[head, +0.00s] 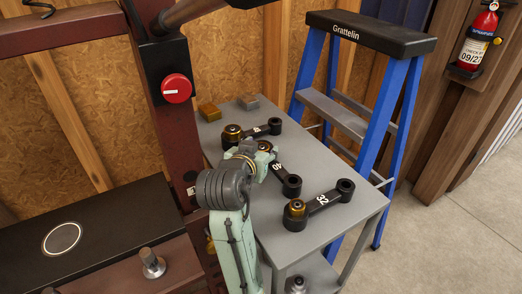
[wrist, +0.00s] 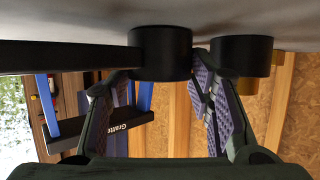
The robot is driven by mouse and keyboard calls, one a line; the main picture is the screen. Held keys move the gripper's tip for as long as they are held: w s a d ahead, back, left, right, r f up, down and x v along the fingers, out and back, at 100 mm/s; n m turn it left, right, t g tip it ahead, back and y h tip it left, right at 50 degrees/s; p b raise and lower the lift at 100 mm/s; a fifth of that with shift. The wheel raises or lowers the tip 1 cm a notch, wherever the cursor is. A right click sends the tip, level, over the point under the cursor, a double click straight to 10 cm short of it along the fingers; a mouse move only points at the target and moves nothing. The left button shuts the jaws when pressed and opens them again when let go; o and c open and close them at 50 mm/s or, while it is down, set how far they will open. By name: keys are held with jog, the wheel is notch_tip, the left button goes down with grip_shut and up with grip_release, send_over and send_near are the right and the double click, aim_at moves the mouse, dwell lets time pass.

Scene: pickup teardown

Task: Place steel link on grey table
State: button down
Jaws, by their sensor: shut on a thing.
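Three dark links with brass-coloured bushings show on the grey table (head: 330,225) in the head view. The front link (head: 322,199), marked 32, lies apart from my gripper. The middle link (head: 283,178) has its far end by my gripper (head: 264,155). The back link (head: 265,131) lies just beyond. In the wrist view, a dark cylindrical link end (wrist: 160,52) sits between the tips of my gripper (wrist: 163,84), which is shut on it. A second dark cylinder (wrist: 240,56) is close to its right. My wrist partly hides the contact, and any gap to the tabletop is unclear.
A brass-coloured block (head: 208,111) and a grey block (head: 248,101) sit at the table's back. A blue stepladder (head: 305,85) stands behind right. A dark red frame post (head: 165,125) with a red knob (head: 176,88) stands left. The table's right front is clear.

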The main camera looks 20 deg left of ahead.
jog(key=c, duration=0.8)
grip_release()
jog(key=shift+r, duration=0.1)
